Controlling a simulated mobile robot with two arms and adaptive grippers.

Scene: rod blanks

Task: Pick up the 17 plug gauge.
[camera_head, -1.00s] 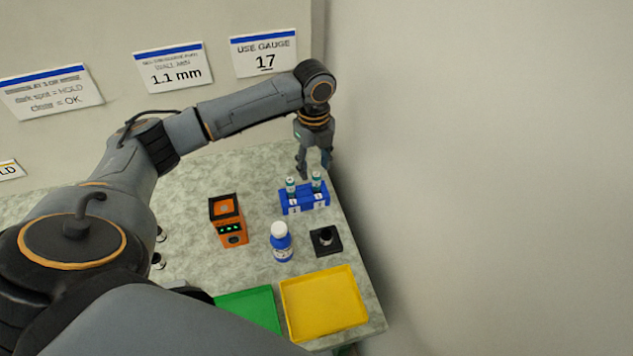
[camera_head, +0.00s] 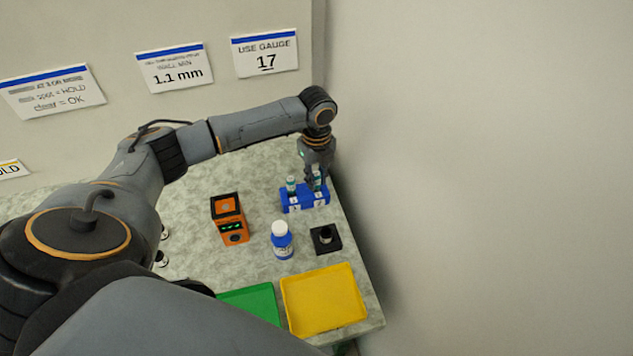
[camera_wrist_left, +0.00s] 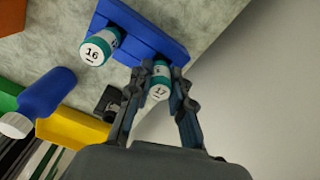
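The 17 plug gauge (camera_wrist_left: 161,82) has a teal body and a white top marked 17. It stands upright in the right slot of the blue rack (camera_head: 292,208). The 16 plug gauge (camera_wrist_left: 101,48) stands in the other slot and also shows in the head view (camera_head: 291,184). My left gripper (camera_head: 315,183) is at the rack from above. In the left wrist view its open fingers (camera_wrist_left: 156,108) lie on either side of the 17 gauge, with gaps still visible. My right gripper is not in view.
A blue bottle (camera_head: 282,242), an orange device (camera_head: 229,218) and a black block (camera_head: 326,238) with a round socket stand nearer. A green tray (camera_head: 252,303) and a yellow tray (camera_head: 322,300) lie at the front. The wall sign (camera_head: 265,54) reads USE GAUGE 17.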

